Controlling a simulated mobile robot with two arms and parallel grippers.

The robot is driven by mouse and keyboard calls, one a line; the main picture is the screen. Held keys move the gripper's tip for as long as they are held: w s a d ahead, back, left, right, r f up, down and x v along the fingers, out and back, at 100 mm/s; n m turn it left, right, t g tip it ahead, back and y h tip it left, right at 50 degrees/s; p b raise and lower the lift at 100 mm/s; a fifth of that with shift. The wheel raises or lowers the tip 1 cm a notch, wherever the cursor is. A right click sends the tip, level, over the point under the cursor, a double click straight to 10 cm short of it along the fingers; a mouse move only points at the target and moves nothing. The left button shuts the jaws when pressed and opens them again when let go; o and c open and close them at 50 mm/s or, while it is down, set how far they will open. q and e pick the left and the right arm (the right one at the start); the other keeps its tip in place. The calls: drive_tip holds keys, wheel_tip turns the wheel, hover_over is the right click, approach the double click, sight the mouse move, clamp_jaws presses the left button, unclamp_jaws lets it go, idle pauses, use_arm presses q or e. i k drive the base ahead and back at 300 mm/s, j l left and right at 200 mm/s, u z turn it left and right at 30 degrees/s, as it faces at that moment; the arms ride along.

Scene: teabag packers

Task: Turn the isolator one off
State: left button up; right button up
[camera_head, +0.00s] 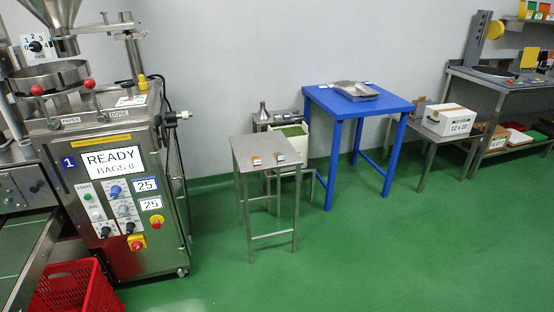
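A steel packing machine (110,160) marked with a blue "1" label (69,162) stands at the left. Low on its front is a red rotary switch on a yellow plate (137,243), which looks like the isolator; its handle position is too small to read. A red push button with a yellow surround (156,222) sits above it to the right. The display (110,161) reads "READY" and "BAGS 0". Neither of my grippers is in view.
A red crate (75,290) stands on the floor at the machine's front left. A small steel table (265,150) and a blue table (357,105) stand to the right. The green floor (330,260) in front is clear.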

sight(137, 245)
drive_tip(key=i+j, duration=1.1)
drive_tip(key=i, duration=0.15)
